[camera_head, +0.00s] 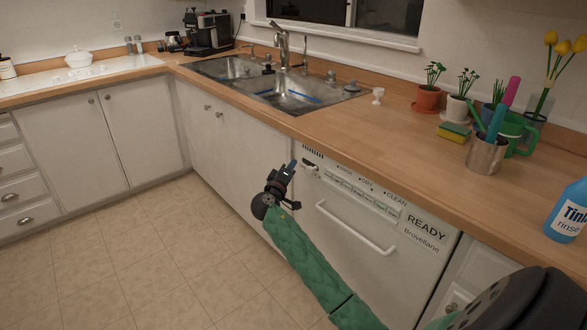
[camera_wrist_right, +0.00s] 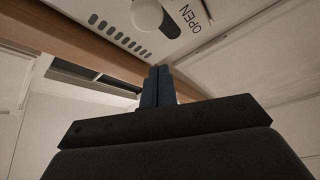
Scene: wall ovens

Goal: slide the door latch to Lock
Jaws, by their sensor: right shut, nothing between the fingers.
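The white dishwasher (camera_head: 345,225) has a control panel along its top edge. The door latch (camera_head: 311,169) is a small pale knob at the panel's left end. In the right wrist view the latch knob (camera_wrist_right: 147,14) is round and white, partly cut by the top edge, beside the word OPEN. The word Lock cannot be read in either view. My right gripper (camera_head: 292,164) is shut and empty, just left of the latch in the head view. Its blue-grey fingertips (camera_wrist_right: 160,72) point up toward the panel, below the knob and apart from it. My left gripper is not in view.
A wooden counter (camera_head: 400,140) overhangs the dishwasher. A white bar handle (camera_head: 355,230) sticks out lower on its door. White cabinets (camera_head: 235,128) stand to the left. The tiled floor (camera_head: 150,250) in front is clear.

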